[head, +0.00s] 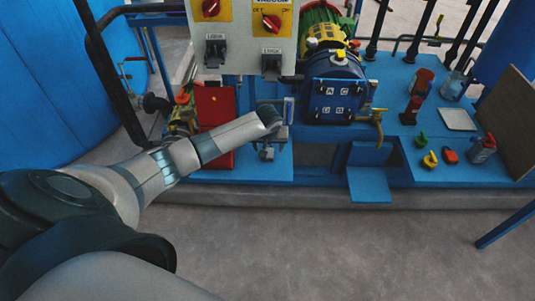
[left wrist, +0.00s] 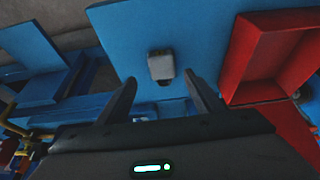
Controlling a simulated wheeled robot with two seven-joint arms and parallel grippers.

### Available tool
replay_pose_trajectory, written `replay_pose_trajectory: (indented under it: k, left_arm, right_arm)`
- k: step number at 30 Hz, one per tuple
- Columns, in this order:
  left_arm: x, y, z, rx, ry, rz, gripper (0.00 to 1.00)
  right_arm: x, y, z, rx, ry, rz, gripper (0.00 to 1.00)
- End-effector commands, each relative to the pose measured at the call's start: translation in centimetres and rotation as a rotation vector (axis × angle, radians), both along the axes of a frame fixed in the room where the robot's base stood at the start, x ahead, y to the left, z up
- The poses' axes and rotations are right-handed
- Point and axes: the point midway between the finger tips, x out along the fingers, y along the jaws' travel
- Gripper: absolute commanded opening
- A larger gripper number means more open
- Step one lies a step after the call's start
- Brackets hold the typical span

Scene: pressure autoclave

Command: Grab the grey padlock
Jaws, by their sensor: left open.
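The grey padlock (left wrist: 161,66) shows in the left wrist view as a small grey block with a dark end, on a blue surface. It lies just beyond the gap between the fingertips of my left gripper (left wrist: 161,78). The fingers are spread wide, with nothing held between them. In the head view, my left gripper (head: 268,138) points down over the blue platform, and a small grey shape, likely the padlock (head: 267,154), shows at its lower end. The arm and gripper partly hide that spot. My right gripper is not in view.
A red open box (left wrist: 268,62) stands close by on the right in the left wrist view. A switch panel (head: 240,30) and a blue round-doored vessel (head: 335,97) stand behind. Several small items and a brown board (head: 508,115) are at the right. The floor in front is clear.

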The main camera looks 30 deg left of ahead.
Motion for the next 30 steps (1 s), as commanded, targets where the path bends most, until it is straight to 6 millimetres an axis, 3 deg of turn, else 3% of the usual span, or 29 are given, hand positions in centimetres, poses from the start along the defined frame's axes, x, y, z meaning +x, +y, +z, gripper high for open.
replay_pose_trajectory:
  k: [8, 20, 30]
  left_arm:
    - [0.4, 0.5, -0.8, 0.0, 0.001, 0.001, 0.61]
    - [1.8, 1.7, -4.3, 0.0, 0.001, 0.001, 0.61]
    - [1.9, 1.7, -4.6, 0.0, 0.0, 0.0, 0.61]
  right_arm:
    - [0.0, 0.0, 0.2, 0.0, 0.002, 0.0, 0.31]
    - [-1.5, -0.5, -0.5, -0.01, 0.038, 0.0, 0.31]
    - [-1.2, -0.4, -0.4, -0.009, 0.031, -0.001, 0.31]
